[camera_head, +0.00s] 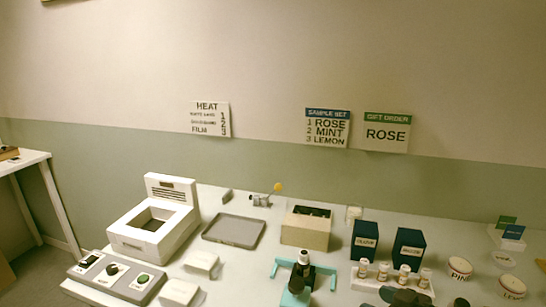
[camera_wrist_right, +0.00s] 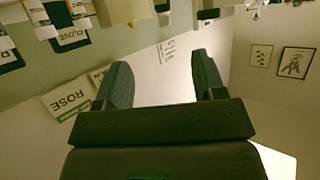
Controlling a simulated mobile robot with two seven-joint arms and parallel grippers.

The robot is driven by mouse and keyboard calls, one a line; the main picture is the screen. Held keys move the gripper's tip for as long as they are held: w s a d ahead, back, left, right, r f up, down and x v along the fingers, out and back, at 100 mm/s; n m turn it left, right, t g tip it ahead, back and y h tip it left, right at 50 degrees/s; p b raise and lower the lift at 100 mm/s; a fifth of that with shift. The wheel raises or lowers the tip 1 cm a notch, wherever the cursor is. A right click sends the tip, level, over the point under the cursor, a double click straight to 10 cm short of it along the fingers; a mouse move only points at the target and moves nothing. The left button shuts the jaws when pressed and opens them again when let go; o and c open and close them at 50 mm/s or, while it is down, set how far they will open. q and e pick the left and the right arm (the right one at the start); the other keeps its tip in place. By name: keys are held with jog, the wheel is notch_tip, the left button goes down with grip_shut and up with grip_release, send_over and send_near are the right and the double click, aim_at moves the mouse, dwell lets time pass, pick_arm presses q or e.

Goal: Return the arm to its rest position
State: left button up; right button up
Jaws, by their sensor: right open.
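My right gripper (camera_wrist_right: 160,70) shows in the right wrist view with its two dark fingers spread apart. Nothing is between the fingers. The wall and its signs lie behind them, and the picture is turned upside down, with the table along the top. In the head view, dark shapes (camera_head: 405,297) at the bottom edge, in front of the white bottle rack (camera_head: 365,284), may be part of this gripper, but I cannot tell. My left gripper is not in view.
Several small bottles (camera_head: 383,271) stand in the rack. Two dark blue boxes (camera_head: 365,241) stand behind it. A teal stand (camera_head: 295,298) with a black-capped bottle (camera_head: 303,257) is to the left. White jars (camera_head: 459,268) stand right. A grey tray (camera_head: 234,231) looks empty.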

jog(key=shift+m+g+h, duration=0.4)
jog(key=shift+g+h, duration=0.2)
jog(key=shift+h, duration=0.3)
jog(key=s+f, duration=0.1)
jog(key=s, duration=0.1)
jog(key=s+f, duration=0.1)
jog(key=s, duration=0.1)
jog(key=s+a+f, duration=0.1)
jog(key=s, duration=0.1)
jog(key=shift+s+f, duration=0.25)
jog(key=shift+f, duration=0.15)
jog(key=s+d+f+m+g+h, duration=0.2)
jog(key=s+d+m+g+h, duration=0.15)
jog(key=s, duration=0.65)
jog(key=s+d+f+m+g+h, duration=0.2)
jog(key=s+d+m+h, duration=0.15)
jog(key=s, duration=0.65)
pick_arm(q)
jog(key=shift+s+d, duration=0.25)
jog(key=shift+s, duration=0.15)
pick_arm(e)
jog(key=w+f+n+t, duration=0.1)
jog(key=w+f+t, duration=0.6)
jog(key=f, duration=0.3)
jog(key=shift+a+f+n+y, duration=0.15)
jog(key=shift+n+y, duration=0.15)
